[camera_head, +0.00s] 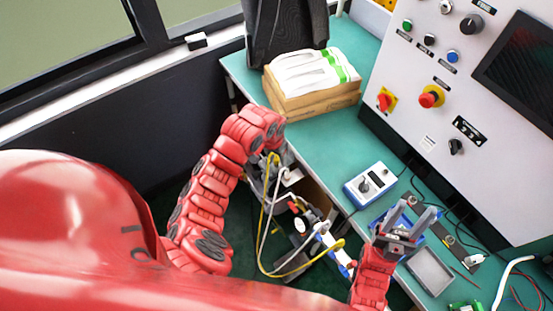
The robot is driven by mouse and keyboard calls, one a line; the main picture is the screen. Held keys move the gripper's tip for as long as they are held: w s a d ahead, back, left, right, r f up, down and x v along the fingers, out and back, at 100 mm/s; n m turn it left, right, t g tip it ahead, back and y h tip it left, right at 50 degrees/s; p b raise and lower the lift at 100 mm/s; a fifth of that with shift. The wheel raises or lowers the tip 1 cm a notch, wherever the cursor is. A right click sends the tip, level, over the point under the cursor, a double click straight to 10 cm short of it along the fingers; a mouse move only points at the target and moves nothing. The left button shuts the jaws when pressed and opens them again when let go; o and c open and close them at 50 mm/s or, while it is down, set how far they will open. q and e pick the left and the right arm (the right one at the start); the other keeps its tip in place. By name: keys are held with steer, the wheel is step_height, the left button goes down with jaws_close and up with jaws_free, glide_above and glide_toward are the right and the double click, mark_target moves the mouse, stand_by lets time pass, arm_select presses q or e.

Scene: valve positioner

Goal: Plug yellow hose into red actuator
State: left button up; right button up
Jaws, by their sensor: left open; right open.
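The yellow hose (262,225) hangs in a long loop in the middle of the camera_head view. Its upper end runs up to my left gripper (284,168), and its other end bends near a blue-and-white part (342,258). My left gripper is open beside the upper hose; its fingertips are partly hidden, and I cannot tell whether they touch the hose. My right gripper (411,217) is open and empty, fingers pointing up, over the bench's front edge. Small red parts (294,207) show among the hoses; I cannot tell which is the red actuator.
A white hose (260,246) hangs beside the yellow one. The green bench (318,133) carries cardboard boxes (312,98), a blue-and-white meter (371,186) and a grey tray (430,271). A control panel (415,75) stands behind. The bench between boxes and meter is clear.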

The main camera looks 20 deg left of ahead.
arm_select(q)
steer(key=shift+w+f, duration=0.2)
steer(key=shift+f, duration=1.1)
jaws_close()
stand_by(1.0)
